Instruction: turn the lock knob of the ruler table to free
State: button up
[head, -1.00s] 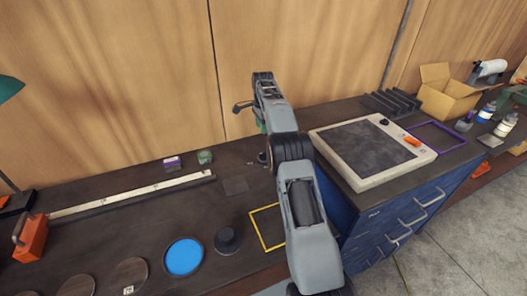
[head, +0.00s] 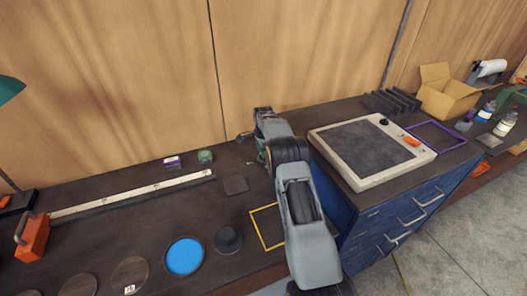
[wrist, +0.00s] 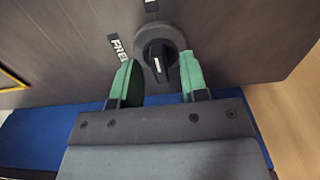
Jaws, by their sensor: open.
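The lock knob (wrist: 158,56) is a dark round knob with a raised grip bar and a white pointer line, seen in the wrist view. A white FREE label (wrist: 118,48) lies to its left; another label above is cut off. The pointer line points down the picture, not at FREE. My gripper (wrist: 158,74) is open, with one green finger on each side of the grip bar. I see a gap at the left finger; contact at the right one is unclear. In the head view my arm hides the knob and most of the gripper.
A long white ruler (head: 130,194) lies on the dark bench beside an orange block with a handle (head: 33,238). A yellow frame (head: 262,240), a blue disc (head: 184,256) and a dark knob-like piece (head: 228,240) are near my arm. A blue drawer cabinet (head: 385,225) stands right.

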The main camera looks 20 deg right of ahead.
jog(key=shift+f, duration=0.1)
grip_shut()
dwell(0.4)
jog(key=shift+n, duration=0.3)
jog(key=n+b, duration=0.1)
jog(key=n, duration=0.2)
jog(key=n+b, duration=0.1)
jog(key=n, duration=0.4)
jog(key=shift+n, duration=0.3)
jog(key=n, duration=0.4)
jog(key=shift+n, duration=2.5)
